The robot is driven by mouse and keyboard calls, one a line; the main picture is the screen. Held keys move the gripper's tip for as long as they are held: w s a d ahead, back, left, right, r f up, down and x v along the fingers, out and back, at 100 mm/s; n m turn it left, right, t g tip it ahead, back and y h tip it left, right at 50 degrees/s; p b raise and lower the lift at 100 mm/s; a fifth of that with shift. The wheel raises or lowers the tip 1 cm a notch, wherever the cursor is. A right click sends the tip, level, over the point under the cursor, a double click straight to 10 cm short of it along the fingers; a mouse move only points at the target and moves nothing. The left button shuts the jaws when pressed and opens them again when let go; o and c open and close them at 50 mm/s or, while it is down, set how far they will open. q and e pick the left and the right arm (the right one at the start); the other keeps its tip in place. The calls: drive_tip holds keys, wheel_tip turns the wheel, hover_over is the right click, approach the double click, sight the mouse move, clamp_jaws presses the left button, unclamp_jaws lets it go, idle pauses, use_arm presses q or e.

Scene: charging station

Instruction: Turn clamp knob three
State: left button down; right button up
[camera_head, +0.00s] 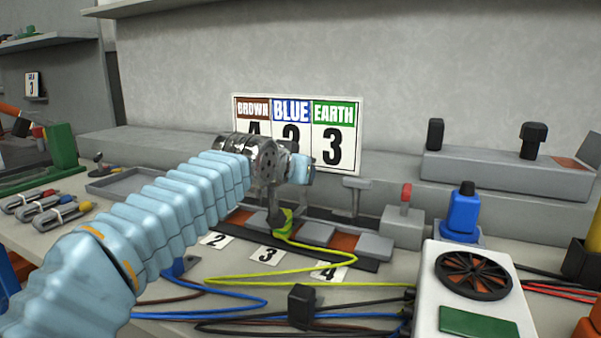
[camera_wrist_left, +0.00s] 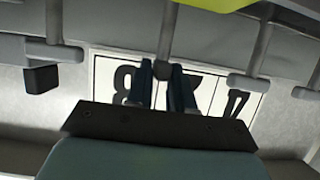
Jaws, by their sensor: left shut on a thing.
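The terminal strip has number cards in front, with card 2 (camera_head: 215,240), card 3 (camera_head: 267,255) and card 4 (camera_head: 330,273). My left gripper (camera_head: 299,180) is above the clamp behind card 3, shut on the T-shaped clamp knob. In the left wrist view its two dark fingers (camera_wrist_left: 164,88) stand on either side of that knob's grey stem (camera_wrist_left: 164,45). A yellow-green wire (camera_head: 284,224) enters the clamp below. The neighbouring clamp knob (camera_head: 356,190) by card 4 stands free to the right. My sleeve hides the clamps to the left. My right gripper is out of view.
A sign (camera_head: 335,145) reading BROWN, BLUE, EARTH leans at the wall behind the gripper. Loose wires cross the front.

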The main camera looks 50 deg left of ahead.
use_arm(q)
drive_tip(key=c, duration=1.1)
unclamp_jaws()
drive_tip(key=shift+s+d+r, duration=0.1)
drive_tip(key=v, duration=1.3)
drive_tip(key=shift+s+d, duration=0.15)
drive_tip(key=shift+s, duration=0.1)
